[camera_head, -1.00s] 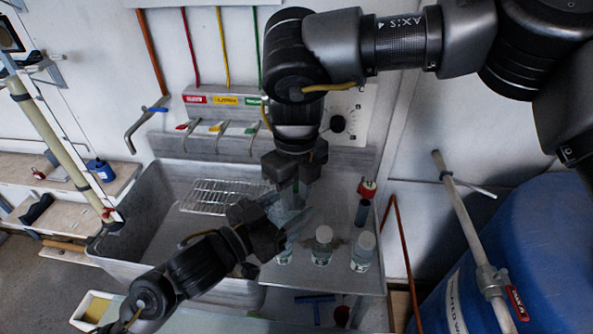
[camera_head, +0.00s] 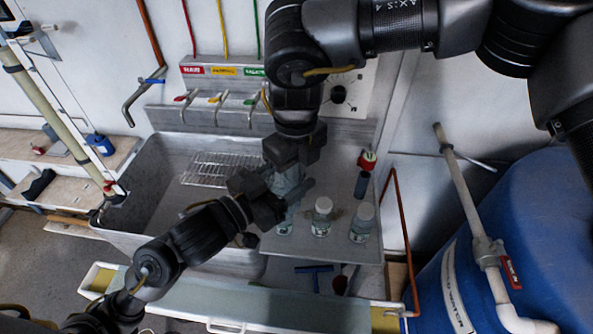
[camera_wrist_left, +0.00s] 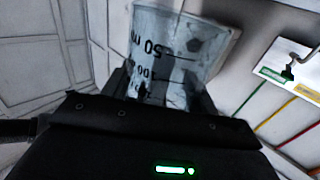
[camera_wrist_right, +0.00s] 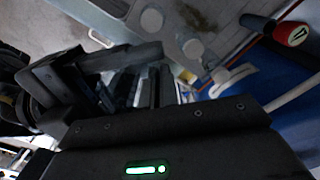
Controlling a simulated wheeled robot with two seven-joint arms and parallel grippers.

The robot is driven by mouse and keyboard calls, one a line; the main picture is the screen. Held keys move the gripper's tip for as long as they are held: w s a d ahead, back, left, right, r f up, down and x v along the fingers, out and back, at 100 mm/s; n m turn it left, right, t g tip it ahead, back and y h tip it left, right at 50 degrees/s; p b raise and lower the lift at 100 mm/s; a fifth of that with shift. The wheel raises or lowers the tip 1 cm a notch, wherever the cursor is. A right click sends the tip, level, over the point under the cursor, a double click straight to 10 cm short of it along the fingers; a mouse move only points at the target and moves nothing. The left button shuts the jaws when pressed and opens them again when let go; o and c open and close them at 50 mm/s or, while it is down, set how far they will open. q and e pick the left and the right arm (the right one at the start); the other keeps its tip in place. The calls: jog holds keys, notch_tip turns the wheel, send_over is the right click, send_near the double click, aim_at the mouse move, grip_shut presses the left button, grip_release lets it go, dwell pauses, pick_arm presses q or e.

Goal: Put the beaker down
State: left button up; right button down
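The clear beaker (camera_head: 287,183) with black volume marks is above the left edge of the steel drainboard, beside the sink. My left gripper (camera_head: 283,198) comes in from the left and is shut on it. In the left wrist view the beaker (camera_wrist_left: 178,45) stands between the two fingers, its lower part hidden by the gripper body. My right gripper (camera_head: 282,160) hangs from above, just over the beaker, and partly hides it in the head view. In the right wrist view its fingers (camera_wrist_right: 160,88) are close together with nothing visible between them.
Two capped bottles (camera_head: 321,216) (camera_head: 362,222) stand on the drainboard (camera_head: 330,248) right of the beaker, with a red-topped dark bottle (camera_head: 364,172) behind. A wire rack (camera_head: 215,169) sits in the sink (camera_head: 165,205). A large blue barrel (camera_head: 530,230) is at right.

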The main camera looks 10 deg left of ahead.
pick_arm(q)
jog(key=o, duration=0.4)
jog(key=shift+o, duration=0.2)
